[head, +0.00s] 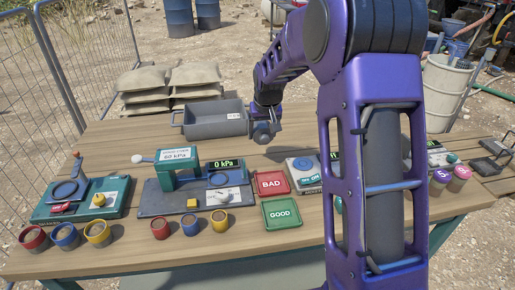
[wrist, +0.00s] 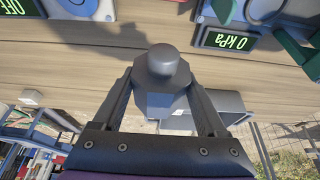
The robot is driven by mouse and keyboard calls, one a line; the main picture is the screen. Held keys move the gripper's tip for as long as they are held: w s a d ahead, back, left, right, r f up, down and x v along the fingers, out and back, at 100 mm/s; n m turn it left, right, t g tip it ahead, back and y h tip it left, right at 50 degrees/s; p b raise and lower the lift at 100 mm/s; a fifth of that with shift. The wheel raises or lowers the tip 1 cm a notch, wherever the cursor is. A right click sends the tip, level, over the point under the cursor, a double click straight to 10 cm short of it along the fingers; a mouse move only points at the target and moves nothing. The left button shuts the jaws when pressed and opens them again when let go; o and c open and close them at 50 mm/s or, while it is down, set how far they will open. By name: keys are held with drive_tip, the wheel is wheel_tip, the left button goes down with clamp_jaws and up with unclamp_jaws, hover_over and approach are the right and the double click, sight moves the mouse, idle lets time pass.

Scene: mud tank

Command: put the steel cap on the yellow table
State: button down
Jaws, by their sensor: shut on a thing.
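My gripper (wrist: 162,105) is shut on a grey metal piece with a round knob, which looks like the steel cap (wrist: 163,68). In the head view my gripper (head: 263,130) holds it above the workbench, just right of a grey tray; the cap is small there. The wrist view shows the cap between both fingers, with plank wood beyond it. The large table in view is a brown wooden workbench (head: 140,140); I see no plainly yellow table.
The grey open tray (head: 215,122) stands close left of my gripper. Several testing devices, a red BAD tray (head: 271,182), a green GOOD tray (head: 281,213) and several small coloured cups line the bench front. Sandbags (head: 165,92) lie behind. My arm hides part of the right side.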

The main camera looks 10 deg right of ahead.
sight(261, 163)
wheel_tip(261, 163, down, 10)
drive_tip(key=shift+r+b, duration=0.2)
drive_tip(key=shift+b, duration=0.2)
drive_tip(key=shift+f, duration=0.25)
unclamp_jaws()
drive_tip(key=shift+r, duration=0.15)
